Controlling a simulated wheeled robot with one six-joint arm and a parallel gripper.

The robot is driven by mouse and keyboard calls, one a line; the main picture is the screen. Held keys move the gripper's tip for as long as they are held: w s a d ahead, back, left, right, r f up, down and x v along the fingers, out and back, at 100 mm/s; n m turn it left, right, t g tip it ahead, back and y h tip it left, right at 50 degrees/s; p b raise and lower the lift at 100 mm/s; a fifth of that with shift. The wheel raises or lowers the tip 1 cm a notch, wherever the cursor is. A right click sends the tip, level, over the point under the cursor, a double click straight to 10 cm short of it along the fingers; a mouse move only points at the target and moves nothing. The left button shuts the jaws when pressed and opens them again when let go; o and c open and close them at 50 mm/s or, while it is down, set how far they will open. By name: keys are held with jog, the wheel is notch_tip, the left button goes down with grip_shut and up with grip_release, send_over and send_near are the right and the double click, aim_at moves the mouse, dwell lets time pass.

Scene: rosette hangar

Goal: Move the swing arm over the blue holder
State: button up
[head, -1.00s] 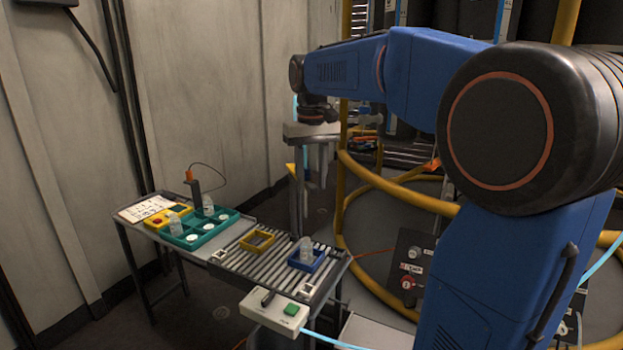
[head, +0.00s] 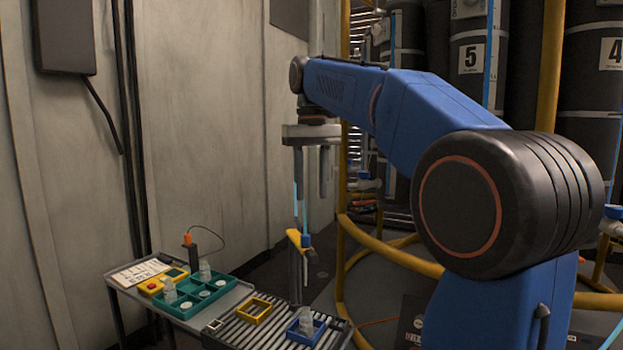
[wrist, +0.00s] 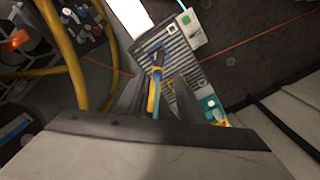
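A swing arm (head: 296,238) with a yellow bar, blue end piece and light-blue hose stands on a grey post behind the conveyor. In the wrist view its yellow bar (wrist: 152,92) shows in the gap between my fingers, farther down. The blue holder (head: 292,333), with a clear bottle in it, sits on the roller conveyor at the lower middle of the head view. My gripper (head: 313,192) points down above the swing arm. Its fingers (wrist: 158,90) are apart and nothing is clearly between them. Whether a finger touches the bar cannot be told.
A yellow frame (head: 254,311) lies on the conveyor (head: 238,327), left of the blue holder. A green tray (head: 184,311) with bottles and a post with an orange tip (head: 188,240) stand farther left. Yellow rails (head: 342,165) stand to the right, and a wall (head: 210,120) behind.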

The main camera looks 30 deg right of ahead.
jog(key=shift+r, duration=1.05)
jog(key=s+a+f+t, duration=0.2)
jog(key=s+f, duration=1.1)
jog(key=f, duration=0.4)
jog(key=s+a+f+n+t, duration=0.1)
jog(key=s+a+f+t, duration=0.1)
jog(key=s+f, duration=1.1)
notch_tip(320, 180, down, 5)
jog(key=shift+s+a+r+t, duration=0.1)
jog(key=shift+s+a+t, duration=0.15)
jog(key=shift+t, duration=0.15)
jog(key=shift+c, duration=0.6)
